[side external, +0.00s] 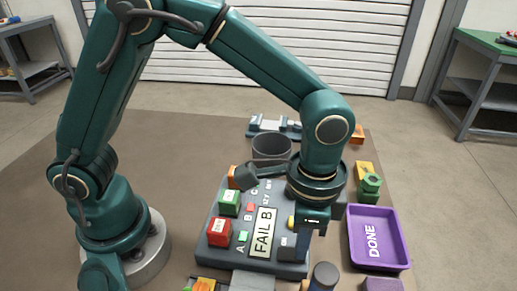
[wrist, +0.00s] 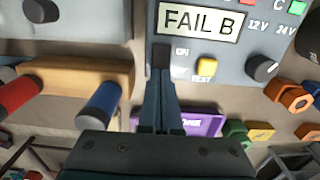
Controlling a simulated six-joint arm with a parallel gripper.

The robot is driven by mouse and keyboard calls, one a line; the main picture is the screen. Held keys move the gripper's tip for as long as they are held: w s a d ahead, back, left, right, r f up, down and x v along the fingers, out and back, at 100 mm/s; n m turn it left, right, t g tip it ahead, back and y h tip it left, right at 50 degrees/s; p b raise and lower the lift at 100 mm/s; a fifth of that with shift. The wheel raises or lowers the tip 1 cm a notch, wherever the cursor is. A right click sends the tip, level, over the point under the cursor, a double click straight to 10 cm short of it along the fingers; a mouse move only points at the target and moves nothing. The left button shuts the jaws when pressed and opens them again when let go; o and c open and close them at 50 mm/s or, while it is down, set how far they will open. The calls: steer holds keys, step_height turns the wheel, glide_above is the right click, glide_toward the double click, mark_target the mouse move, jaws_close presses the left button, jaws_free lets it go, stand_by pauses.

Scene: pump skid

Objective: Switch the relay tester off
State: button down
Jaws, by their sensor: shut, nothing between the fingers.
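The relay tester (side external: 255,262) is a grey box with a sloped panel, and its display (side external: 264,231) reads FAIL B. In the wrist view the panel (wrist: 225,55) shows the display (wrist: 200,22), an ON label (wrist: 182,51), a yellow TEST button (wrist: 207,69) and a black 12V/24V knob (wrist: 262,68). My gripper (wrist: 162,82) is shut and empty, its fingers reaching over the panel's edge beside the ON label. A dark block at the fingertips may be the switch or the finger ends; contact is unclear. It also shows in the side view (side external: 302,257).
A dark cup (side external: 271,150) stands behind the tester. In the wrist view a wooden block (wrist: 85,78) with red and blue handles lies left of my fingers.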

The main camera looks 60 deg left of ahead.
steer(key=shift+f, duration=0.2)
steer(key=shift+r, duration=3.55)
